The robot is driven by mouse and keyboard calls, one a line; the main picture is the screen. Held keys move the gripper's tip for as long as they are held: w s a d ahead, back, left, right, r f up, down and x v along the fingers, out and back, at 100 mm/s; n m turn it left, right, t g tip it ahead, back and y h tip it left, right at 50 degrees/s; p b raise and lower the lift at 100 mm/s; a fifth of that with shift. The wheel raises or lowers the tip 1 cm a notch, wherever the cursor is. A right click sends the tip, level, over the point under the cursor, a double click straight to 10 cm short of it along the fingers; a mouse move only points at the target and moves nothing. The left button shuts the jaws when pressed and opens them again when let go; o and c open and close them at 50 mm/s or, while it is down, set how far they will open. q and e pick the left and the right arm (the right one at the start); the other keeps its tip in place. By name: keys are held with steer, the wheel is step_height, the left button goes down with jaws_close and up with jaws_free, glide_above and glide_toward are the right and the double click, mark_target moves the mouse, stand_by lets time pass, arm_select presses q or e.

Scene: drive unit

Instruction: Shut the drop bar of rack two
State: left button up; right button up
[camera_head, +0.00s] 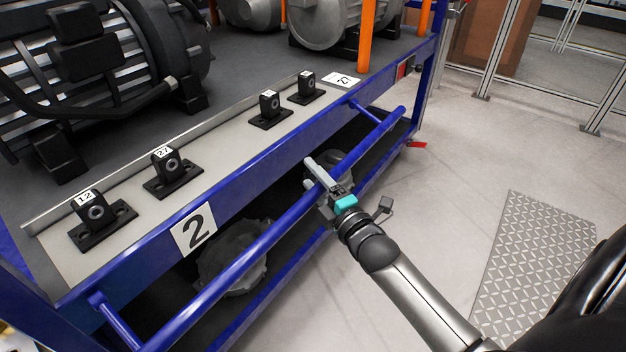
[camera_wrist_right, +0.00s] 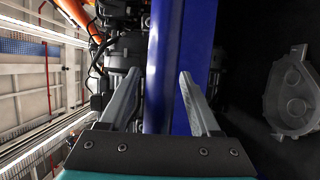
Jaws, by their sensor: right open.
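The blue drop bar (camera_head: 250,252) of rack two hangs out in front of the shelf edge, on side arms, apart from the rack's front beam. A plate with a "2" (camera_head: 195,229) marks that beam. My right gripper (camera_head: 316,170) is open at the middle of the bar, its fingers reaching across it. In the right wrist view, a blue length (camera_wrist_right: 180,70) shows beyond and between the open fingers (camera_wrist_right: 157,85); I cannot tell there whether it is bar or beam, or whether the fingers touch it. My left gripper is not in view.
Black numbered brackets (camera_head: 172,172) stand on the shelf's front ledge, with motors (camera_head: 90,65) behind. Grey castings (camera_head: 232,255) lie on the lower shelf. A red lever (camera_head: 416,144) sticks out at the rack's far end. Clear floor and a tread plate (camera_head: 535,265) lie right.

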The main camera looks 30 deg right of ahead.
steer(key=shift+w, duration=0.1)
steer(key=shift+c, duration=0.3)
jaws_close()
stand_by(1.1)
